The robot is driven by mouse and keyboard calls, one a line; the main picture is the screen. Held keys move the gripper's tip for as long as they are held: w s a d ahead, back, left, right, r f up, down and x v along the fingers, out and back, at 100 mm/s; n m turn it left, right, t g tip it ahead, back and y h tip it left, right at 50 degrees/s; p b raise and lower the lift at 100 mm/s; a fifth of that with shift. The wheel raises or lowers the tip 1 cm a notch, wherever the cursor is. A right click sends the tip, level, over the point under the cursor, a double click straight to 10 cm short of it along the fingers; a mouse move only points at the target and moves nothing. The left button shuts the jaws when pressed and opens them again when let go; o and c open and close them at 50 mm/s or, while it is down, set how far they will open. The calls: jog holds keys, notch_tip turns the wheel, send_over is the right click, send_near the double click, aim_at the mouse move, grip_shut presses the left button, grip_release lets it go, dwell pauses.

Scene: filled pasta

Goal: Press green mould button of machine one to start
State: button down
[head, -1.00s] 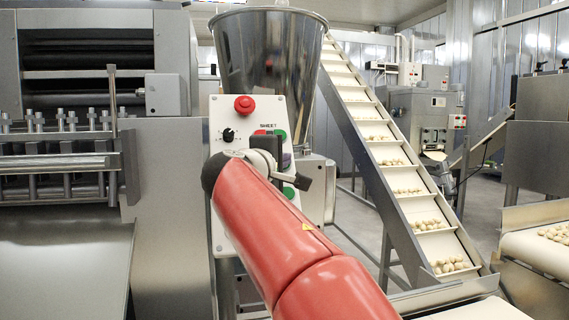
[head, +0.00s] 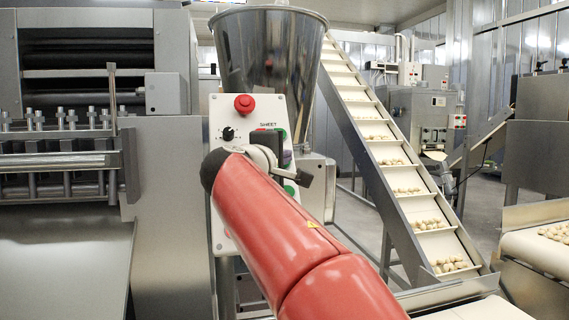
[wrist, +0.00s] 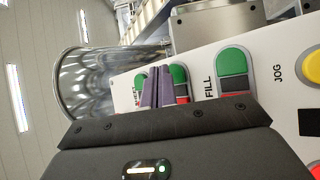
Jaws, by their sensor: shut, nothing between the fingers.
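The control panel (head: 222,108) stands in front of the steel hopper in the head view, partly covered by my arm. In the wrist view it carries several green-over-red button pairs. The pair marked FILL has a green button (wrist: 231,62). Left of it is another pair with a green button (wrist: 179,73); its label is hidden behind my fingers, so I cannot read it as mould. My gripper (wrist: 160,72) is shut and empty, its purple fingers just left of that green button. I cannot tell whether the fingertips touch the panel.
A red emergency knob (head: 244,103) and a black dial (head: 228,134) sit on the upper panel. A yellow JOG button (wrist: 313,65) is at the wrist view's right edge. The hopper (head: 270,50) is behind, and an inclined conveyor (head: 392,170) with pasta pieces is to the right.

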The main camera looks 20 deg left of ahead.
jog(key=shift+s+d+r, duration=0.1)
jog(key=shift+s, duration=0.05)
jog(key=s+r, duration=0.1)
jog(key=s+d, duration=0.1)
jog(key=s+d+r, duration=0.1)
jog(key=shift+s+d+r+b, duration=0.1)
jog(key=shift+s+r+b, duration=0.2)
jog(key=shift+b, duration=0.1)
dwell(0.3)
dwell(0.5)
